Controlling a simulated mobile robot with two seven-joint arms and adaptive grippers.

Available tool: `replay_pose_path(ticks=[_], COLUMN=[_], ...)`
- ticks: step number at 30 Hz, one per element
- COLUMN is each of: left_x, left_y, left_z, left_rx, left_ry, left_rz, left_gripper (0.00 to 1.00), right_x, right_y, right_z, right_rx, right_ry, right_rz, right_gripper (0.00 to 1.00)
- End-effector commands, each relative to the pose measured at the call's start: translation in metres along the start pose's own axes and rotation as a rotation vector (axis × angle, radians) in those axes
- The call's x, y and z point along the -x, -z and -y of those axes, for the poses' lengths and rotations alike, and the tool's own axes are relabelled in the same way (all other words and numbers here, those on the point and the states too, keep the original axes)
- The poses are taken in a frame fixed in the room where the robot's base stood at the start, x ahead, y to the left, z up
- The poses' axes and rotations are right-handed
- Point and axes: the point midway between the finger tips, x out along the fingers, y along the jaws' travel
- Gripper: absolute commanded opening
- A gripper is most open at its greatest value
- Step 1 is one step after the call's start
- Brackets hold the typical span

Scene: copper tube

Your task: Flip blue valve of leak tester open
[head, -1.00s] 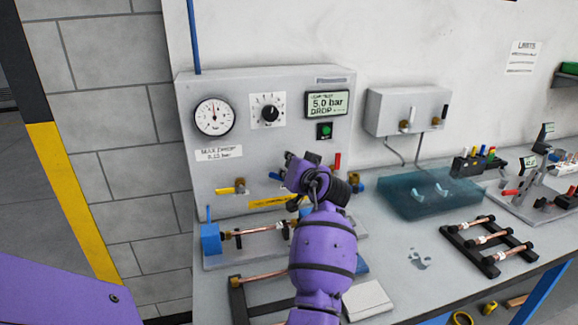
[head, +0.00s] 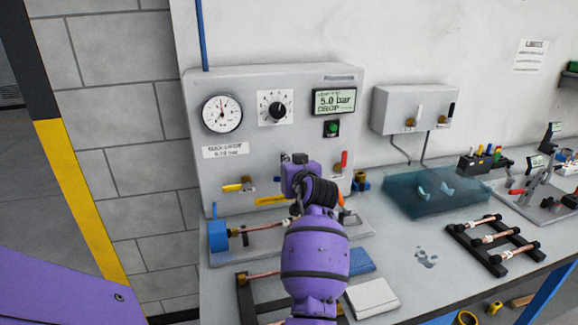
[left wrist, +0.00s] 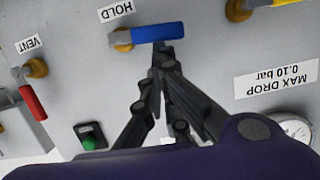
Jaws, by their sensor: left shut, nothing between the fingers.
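The leak tester (head: 215,175) is a grey panel box on the bench. In the left wrist view, which shows the panel upside down, the blue valve lever (left wrist: 158,33) lies sideways from its brass body under the HOLD label (left wrist: 116,11). My left gripper (left wrist: 163,48) is shut and empty, its fingertips at the lever's edge; I cannot tell whether they touch it. In the head view my left wrist (head: 301,178) hides the fingers and most of the blue valve; a small blue bit (head: 277,180) shows beside it. My right gripper is out of view.
The red VENT lever (left wrist: 33,103) and a yellow lever (left wrist: 292,2) flank the blue one. A fixture with a copper tube (head: 262,226) stands below the panel. A water tray (head: 430,200) and a tube rack (head: 490,240) are to the right.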

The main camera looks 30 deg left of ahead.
Motion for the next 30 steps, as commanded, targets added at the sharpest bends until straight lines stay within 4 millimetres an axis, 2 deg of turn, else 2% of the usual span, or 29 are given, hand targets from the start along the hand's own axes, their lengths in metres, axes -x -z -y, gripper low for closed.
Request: replay_pose_path(ticks=[7, 23, 26, 30], left_x=[-0.001, -0.001, 0.000, 0.001], left_y=[-0.003, -0.002, 0.006, 0.031], left_z=[0.002, 0.002, 0.004, 0.010], left_rx=[0.065, 0.074, 0.076, 0.081], left_ry=[-0.017, -0.019, -0.019, -0.022], left_rz=[-0.001, -0.001, -0.003, -0.008], left_gripper=[0.00, 0.00, 0.00, 0.00], right_x=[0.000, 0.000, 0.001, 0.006], right_y=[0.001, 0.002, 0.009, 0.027], right_z=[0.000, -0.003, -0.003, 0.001], right_rx=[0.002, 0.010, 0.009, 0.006], right_ry=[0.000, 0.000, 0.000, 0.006], right_rz=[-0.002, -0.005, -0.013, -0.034], right_gripper=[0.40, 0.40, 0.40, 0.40])
